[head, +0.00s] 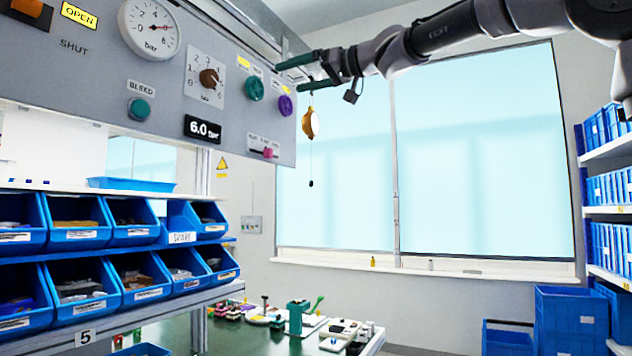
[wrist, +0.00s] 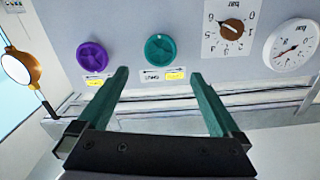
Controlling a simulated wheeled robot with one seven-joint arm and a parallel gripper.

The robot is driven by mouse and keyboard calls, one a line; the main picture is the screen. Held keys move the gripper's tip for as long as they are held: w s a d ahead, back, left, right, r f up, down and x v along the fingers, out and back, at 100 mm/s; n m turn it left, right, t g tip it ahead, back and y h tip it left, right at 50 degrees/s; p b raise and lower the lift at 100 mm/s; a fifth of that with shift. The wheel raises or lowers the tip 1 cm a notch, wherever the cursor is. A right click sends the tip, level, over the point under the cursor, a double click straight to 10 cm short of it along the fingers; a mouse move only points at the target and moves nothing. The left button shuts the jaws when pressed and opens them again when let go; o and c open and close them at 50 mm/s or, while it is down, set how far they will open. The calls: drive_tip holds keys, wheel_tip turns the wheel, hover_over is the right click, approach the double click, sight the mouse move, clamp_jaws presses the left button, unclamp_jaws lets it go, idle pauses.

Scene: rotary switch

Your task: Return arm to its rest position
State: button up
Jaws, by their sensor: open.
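My gripper (head: 298,73) is raised at the top of the head view, at the right end of the grey control panel (head: 165,105). Its two green fingers are apart with nothing between them. In the wrist view the gripper (wrist: 162,95) points toward the panel. A green knob (head: 254,88) and a purple knob (head: 286,105) sit on the panel; the green knob (wrist: 160,50) and purple knob (wrist: 92,57) also show in the wrist view, beyond the fingertips. A brown rotary knob (head: 209,77) sits on a numbered dial left of them.
A round gauge (head: 150,28) and a "6.0 bar" display (head: 203,129) are on the panel. An orange pendant (head: 310,122) hangs just below my gripper. Blue bins (head: 75,222) fill the shelves at left. Blue bins (head: 610,187) stand at right. The space before the window is open.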

drive_tip(key=s+d+f+m+h, duration=0.5)
drive_tip(key=d+f, duration=0.7)
drive_tip(key=f, duration=0.2)
drive_tip(key=s+d+f+m+h, duration=0.4)
drive_tip(key=d+f+m, duration=0.1)
drive_tip(key=d+f, duration=0.7)
drive_tip(key=s+d+f+m+h, duration=0.5)
drive_tip(key=d+f, duration=0.6)
drive_tip(key=f, duration=0.5)
drive_tip(key=shift+s+d+h, duration=0.3)
drive_tip(key=shift+s+d, duration=0.05)
drive_tip(key=shift+d, duration=0.05)
